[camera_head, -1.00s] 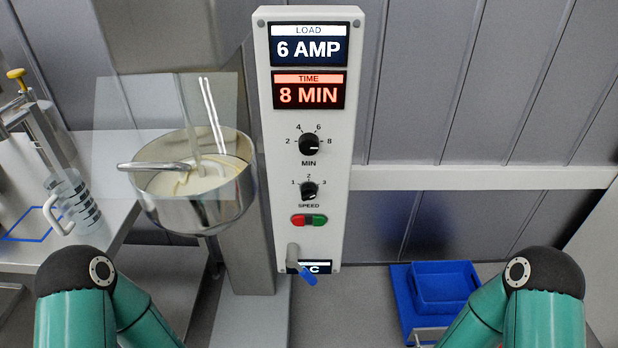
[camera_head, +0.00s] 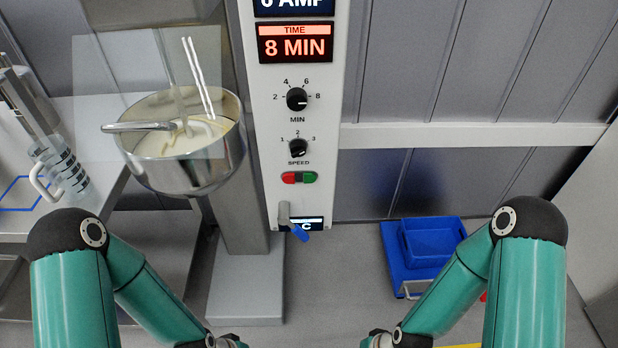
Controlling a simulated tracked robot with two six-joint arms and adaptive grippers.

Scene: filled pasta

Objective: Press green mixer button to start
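The green mixer button (camera_head: 309,177) is the right half of a small red and green switch on the white control panel (camera_head: 262,140). The red button (camera_head: 290,177) sits beside it on the left. The mixer's steel bowl (camera_head: 190,172) holds pale dough or batter and stands left of the panel behind a clear guard. My two teal arms come in from the lower left and lower right. Only wrist parts show at the bottom edge, well below the switch. Both grippers' fingers are outside the frame.
Above the switch are a speed knob (camera_head: 298,148), a minutes knob (camera_head: 297,99) and a display reading 8 MIN (camera_head: 295,42). A small lever with a blue tip (camera_head: 299,232) hangs below. A measuring jug (camera_head: 62,170) stands on the left table. A blue crate (camera_head: 432,240) sits at right.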

